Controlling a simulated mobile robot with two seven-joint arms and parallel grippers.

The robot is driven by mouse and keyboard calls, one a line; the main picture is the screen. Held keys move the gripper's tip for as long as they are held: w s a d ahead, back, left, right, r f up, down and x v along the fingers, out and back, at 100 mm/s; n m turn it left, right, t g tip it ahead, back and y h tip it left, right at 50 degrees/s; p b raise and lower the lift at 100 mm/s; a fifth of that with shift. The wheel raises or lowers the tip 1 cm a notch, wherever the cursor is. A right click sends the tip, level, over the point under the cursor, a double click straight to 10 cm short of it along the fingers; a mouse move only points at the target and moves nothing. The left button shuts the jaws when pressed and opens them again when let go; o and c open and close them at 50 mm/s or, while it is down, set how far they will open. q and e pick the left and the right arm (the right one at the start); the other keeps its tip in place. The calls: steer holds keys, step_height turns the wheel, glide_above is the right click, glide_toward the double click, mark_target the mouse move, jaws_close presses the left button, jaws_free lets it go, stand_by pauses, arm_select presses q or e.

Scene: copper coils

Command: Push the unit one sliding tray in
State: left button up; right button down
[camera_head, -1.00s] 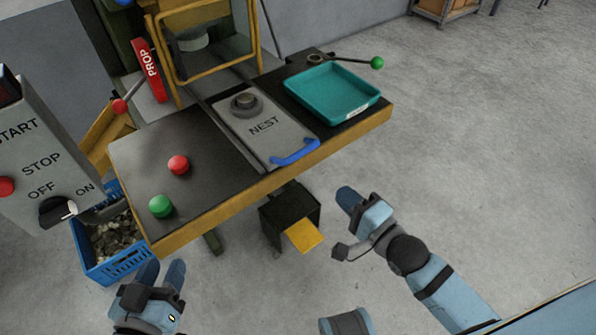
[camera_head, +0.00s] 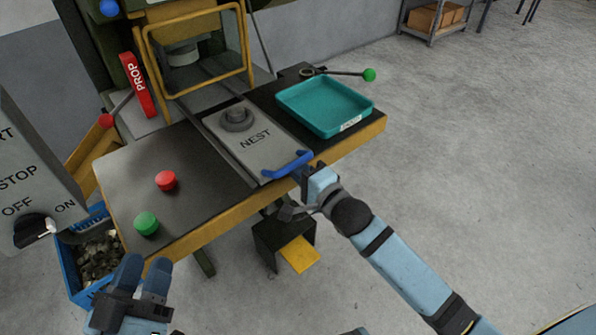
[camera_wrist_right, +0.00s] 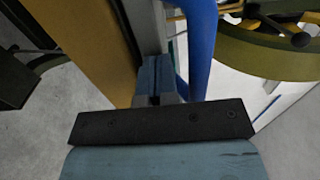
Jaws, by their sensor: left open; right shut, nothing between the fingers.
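The sliding tray (camera_head: 262,159) is a grey plate marked NEST. It lies on the press table with a round dark part (camera_head: 237,120) on top and a blue handle (camera_head: 288,165) at its front end. My right gripper (camera_head: 304,172) is shut and empty, with its tip at the right end of the handle. In the right wrist view the closed fingers (camera_wrist_right: 158,78) lie just left of the blue handle (camera_wrist_right: 198,45); I cannot tell whether they touch. My left gripper (camera_head: 143,275) is open and empty, below the table's front left corner.
A teal tray (camera_head: 324,107) sits on the table right of the sliding tray. Red (camera_head: 166,180) and green (camera_head: 147,223) buttons are on the left. A yellow-framed guard (camera_head: 197,55) stands behind. A blue crate (camera_head: 72,262) is at left.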

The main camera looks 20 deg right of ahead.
mark_target(286, 157)
arm_select(q)
steer(key=shift+d+r, duration=0.1)
steer(key=shift+r, duration=0.15)
arm_select(e)
steer(key=shift+w, duration=0.15)
steer(key=p+x, duration=0.1)
steer(key=x, duration=0.2)
steer(key=shift+w+a+r+p, duration=0.15)
steer(key=shift+w+a+p, duration=0.05)
steer(key=shift+w+p, duration=0.15)
steer(key=shift+w+a, duration=0.1)
steer(key=shift+w, duration=0.2)
arm_select(q)
steer(key=f, duration=0.1)
steer(key=a+f+g+y, duration=0.1)
steer(key=f, duration=0.1)
steer(key=shift+w+f, duration=0.15)
steer(key=shift+w, duration=0.05)
